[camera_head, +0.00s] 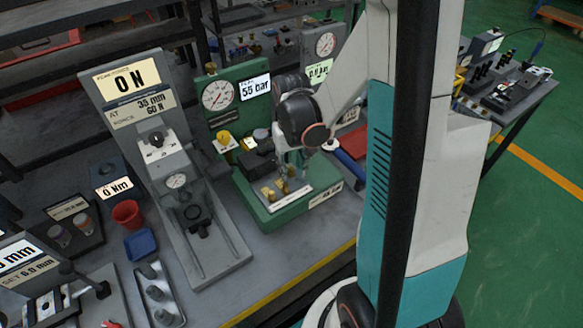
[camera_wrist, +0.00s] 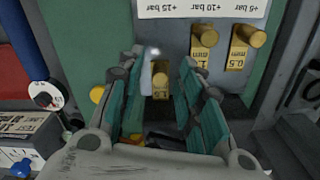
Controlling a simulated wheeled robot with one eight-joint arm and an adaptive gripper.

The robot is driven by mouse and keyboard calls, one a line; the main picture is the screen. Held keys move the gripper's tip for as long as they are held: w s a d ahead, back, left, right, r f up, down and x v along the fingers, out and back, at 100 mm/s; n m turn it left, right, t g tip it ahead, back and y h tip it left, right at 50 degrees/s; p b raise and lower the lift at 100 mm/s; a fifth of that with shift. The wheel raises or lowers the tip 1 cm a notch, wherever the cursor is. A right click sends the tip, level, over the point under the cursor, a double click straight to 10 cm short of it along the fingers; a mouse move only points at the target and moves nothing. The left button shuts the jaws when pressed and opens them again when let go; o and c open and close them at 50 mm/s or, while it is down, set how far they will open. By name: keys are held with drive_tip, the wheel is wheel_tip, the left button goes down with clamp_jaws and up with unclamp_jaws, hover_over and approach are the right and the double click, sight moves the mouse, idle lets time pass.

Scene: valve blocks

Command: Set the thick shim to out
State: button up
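The thick shim (camera_wrist: 160,82) is a brass piece with a round knob and a tag that seems to read 1.5. Two other brass shims, a 1 mm one (camera_wrist: 203,42) and a 0.5 mm one (camera_wrist: 243,45), stand to the right. In the head view my gripper (camera_head: 291,168) is low over the green valve block (camera_head: 300,207), partly hiding the brass pieces there.
The green panel carries a round gauge (camera_head: 217,95) and a 55 bar display (camera_head: 255,87). A grey force press (camera_head: 190,205) stands to its left. A red cup (camera_head: 127,213) and blue tray (camera_head: 140,243) are farther left.

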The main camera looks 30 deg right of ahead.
sight(301, 186)
drive_tip(key=shift+c, duration=0.4)
clamp_jaws()
drive_tip(key=shift+s, duration=2.25)
drive_tip(key=shift+o, duration=0.4)
unclamp_jaws()
wheel_tip(301, 186, up, 12)
drive_tip(key=shift+s, duration=0.1)
